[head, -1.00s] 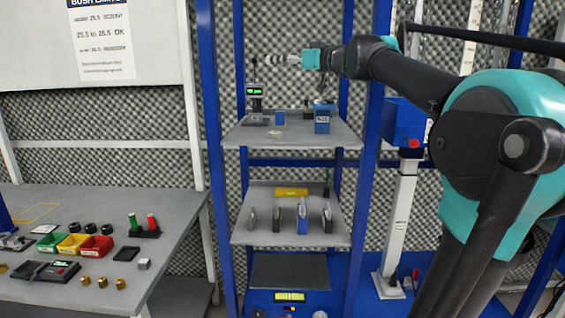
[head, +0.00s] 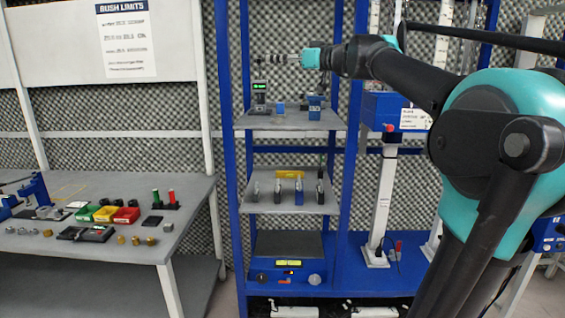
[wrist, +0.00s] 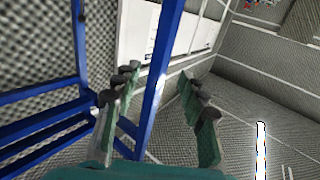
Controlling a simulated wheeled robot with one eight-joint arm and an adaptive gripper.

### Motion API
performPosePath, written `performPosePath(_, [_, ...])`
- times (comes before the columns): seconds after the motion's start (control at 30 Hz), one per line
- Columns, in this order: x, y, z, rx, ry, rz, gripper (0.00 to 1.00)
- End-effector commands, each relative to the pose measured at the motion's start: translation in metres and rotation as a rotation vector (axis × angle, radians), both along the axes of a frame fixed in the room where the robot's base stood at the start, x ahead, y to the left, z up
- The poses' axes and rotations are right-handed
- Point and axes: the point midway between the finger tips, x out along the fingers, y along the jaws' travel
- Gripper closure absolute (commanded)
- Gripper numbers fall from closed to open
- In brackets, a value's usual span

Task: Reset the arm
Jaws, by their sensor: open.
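My arm runs in from the right of the head view and reaches left across the upper part of the blue-framed shelf unit (head: 244,190). My gripper (head: 262,61) is at its end, level with the space above the top shelf (head: 290,122). In the wrist view my gripper (wrist: 158,85) shows two separated fingers with nothing between them. A blue post (wrist: 160,75) shows behind the gap between the fingers. From the head view I cannot tell how far the gripper is from the shelf posts.
A gauge with a green display (head: 260,92) and a blue box (head: 315,106) stand on the top shelf below my arm. A bench (head: 190,195) with coloured bins (head: 103,213) is at the left. A blue box on a white post (head: 390,110) stands behind my arm.

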Motion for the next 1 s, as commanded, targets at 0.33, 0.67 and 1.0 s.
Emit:
performPosePath(0.33, [-0.008, 0.001, -0.048, -0.042, 0.083, 0.015, 0.58])
performPosePath(0.67, [-0.028, -0.002, -0.140, -0.122, 0.246, 0.018, 0.58])
performPosePath(1.0, [-0.091, -0.035, -0.329, -0.291, 0.590, -0.087, 0.58])
